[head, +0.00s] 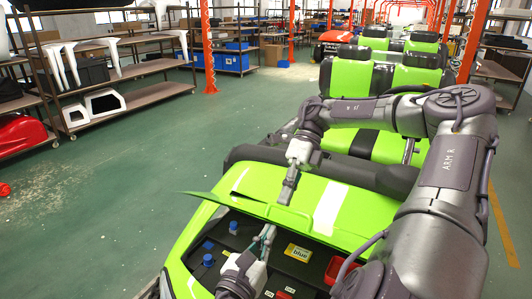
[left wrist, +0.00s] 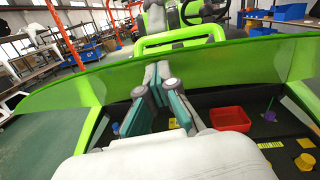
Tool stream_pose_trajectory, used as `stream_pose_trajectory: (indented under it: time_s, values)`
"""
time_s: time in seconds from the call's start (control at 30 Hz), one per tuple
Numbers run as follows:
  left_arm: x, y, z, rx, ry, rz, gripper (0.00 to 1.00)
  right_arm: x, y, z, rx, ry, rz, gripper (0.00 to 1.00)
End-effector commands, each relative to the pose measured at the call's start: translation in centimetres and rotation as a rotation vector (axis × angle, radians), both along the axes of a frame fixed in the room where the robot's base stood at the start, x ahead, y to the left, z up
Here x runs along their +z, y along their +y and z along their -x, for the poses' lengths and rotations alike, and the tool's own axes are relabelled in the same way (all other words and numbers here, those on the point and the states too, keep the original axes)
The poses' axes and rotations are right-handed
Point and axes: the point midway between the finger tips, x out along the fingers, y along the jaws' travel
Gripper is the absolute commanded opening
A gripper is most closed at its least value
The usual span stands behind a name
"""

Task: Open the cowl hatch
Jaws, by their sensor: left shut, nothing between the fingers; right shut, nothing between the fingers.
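The green cowl hatch (head: 262,211) is raised part way on the front of the cart, with a dark compartment (head: 222,233) showing under its front edge. In the left wrist view the hatch (left wrist: 75,92) spans the picture as a curved green panel. My left gripper (head: 268,231) is shut and empty at the opening, near the hatch's front edge. Its fingertips (left wrist: 157,72) overlap the panel in the left wrist view; I cannot tell whether they touch it. My right gripper (head: 287,193) is shut and empty, just above the hatch's top side, contact unclear.
The compartment holds a red tray (left wrist: 230,118), blue caps (head: 208,260), a yellow label (head: 298,252) and a yellow knob (left wrist: 305,162). Green seats (head: 350,78) stand behind the cowl.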

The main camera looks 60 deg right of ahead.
Motion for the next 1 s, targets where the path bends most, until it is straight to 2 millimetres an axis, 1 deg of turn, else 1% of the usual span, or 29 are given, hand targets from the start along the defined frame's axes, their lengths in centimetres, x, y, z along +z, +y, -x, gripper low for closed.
stream_pose_trajectory:
  time_s: [0.03, 0.23, 0.27, 0.4, 0.47, 1.0]
  values:
    - [1.74, -0.5, 0.34, -0.005, -0.009, 0.027, 0.0, -0.77, 1.04, 0.38, 0.021, 0.021, -0.029, 0.0]
    - [1.77, -0.49, 0.36, -0.004, -0.011, 0.028, 0.0, -0.84, 1.04, 0.44, 0.02, 0.025, -0.03, 0.0]
    - [1.77, -0.49, 0.36, -0.004, -0.011, 0.028, 0.0, -0.85, 1.03, 0.44, 0.02, 0.025, -0.029, 0.04]
    - [1.78, -0.48, 0.39, -0.005, -0.011, 0.029, 0.0, -0.9, 0.98, 0.45, 0.021, 0.025, -0.027, 0.28]
    - [1.79, -0.48, 0.43, -0.006, -0.011, 0.029, 0.0, -0.91, 0.95, 0.46, 0.021, 0.025, -0.025, 0.37]
    - [1.36, -0.41, 0.34, -0.005, -0.005, 0.023, 0.0, -0.7, 0.67, 0.34, 0.016, 0.018, -0.016, 0.37]
